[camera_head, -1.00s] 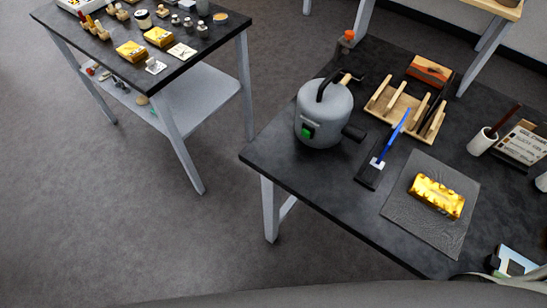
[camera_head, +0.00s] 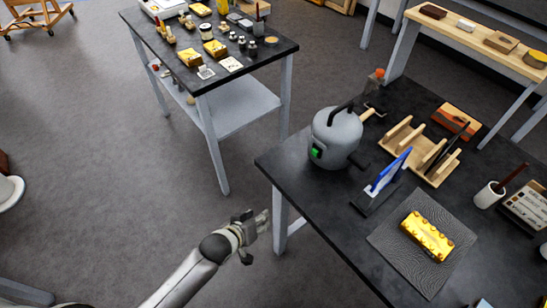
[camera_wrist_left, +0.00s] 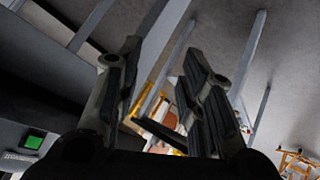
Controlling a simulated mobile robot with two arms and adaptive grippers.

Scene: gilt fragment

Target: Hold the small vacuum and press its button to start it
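The small vacuum (camera_head: 333,150) is a grey rounded canister with a black top handle. It stands upright near the left corner of the dark table on the right. Its green button (camera_head: 316,151) faces the front left. In the left wrist view, a green square (camera_wrist_left: 34,139) on a grey surface at the left edge looks like this button. My left gripper (camera_head: 264,221) is beyond the table's left edge, below and left of the vacuum, apart from it. The left wrist view shows its dark fingers (camera_wrist_left: 165,85) spread with nothing held between them. My right gripper is not in view.
Near the vacuum are a blue and black tool (camera_head: 384,181), a wooden rack (camera_head: 432,155) and a gold fragment on a grey mat (camera_head: 398,248). The dark table's edge (camera_head: 318,228) lies close to my left gripper. Another dark table (camera_head: 256,62) stands behind; floor between is clear.

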